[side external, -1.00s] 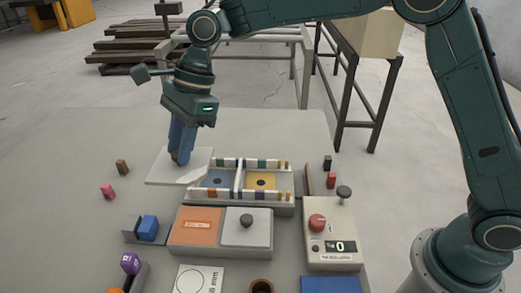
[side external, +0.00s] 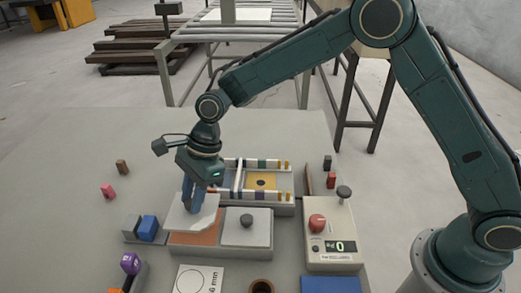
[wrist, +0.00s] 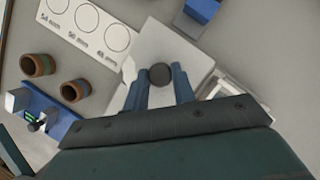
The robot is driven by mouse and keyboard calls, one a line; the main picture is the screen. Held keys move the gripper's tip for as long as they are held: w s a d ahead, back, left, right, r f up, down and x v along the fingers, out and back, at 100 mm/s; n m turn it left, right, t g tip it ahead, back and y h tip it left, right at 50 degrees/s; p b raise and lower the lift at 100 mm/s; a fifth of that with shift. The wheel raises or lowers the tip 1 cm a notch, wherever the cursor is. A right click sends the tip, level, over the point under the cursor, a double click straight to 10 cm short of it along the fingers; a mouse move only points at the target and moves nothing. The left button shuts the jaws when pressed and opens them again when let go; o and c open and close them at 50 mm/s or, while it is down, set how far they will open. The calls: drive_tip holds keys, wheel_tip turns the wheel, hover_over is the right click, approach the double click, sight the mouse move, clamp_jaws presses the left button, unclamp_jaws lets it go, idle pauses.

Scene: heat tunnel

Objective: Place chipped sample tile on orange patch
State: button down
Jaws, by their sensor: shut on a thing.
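The chipped sample tile (side external: 182,217) is a thin white plate with a notched edge. My gripper (side external: 192,207) is shut on it from above, near its middle. In the side view the tile lies over the back part of the orange patch (side external: 197,239), whose front strip still shows. I cannot tell whether tile and patch touch. In the wrist view the tile (wrist: 170,42) extends beyond my fingers, with a dark round knob between them. The orange patch is hidden in that view.
A white square with a dark knob (side external: 246,221) lies right of the patch. Behind is a divided tray (side external: 286,186) with a yellow compartment. A control box (side external: 345,222) with a red knob stands right. A blue block (side external: 148,228) stands close at left.

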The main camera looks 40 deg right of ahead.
drive_tip(key=shift+f, duration=0.1)
drive_tip(key=shift+f, duration=2)
drive_tip(key=shift+f, duration=0.1)
drive_tip(key=c, duration=1.2)
unclamp_jaws()
drive_tip(key=shift+o, duration=0.2)
drive_tip(key=v, duration=1.2)
drive_tip(key=shift+d, duration=0.1)
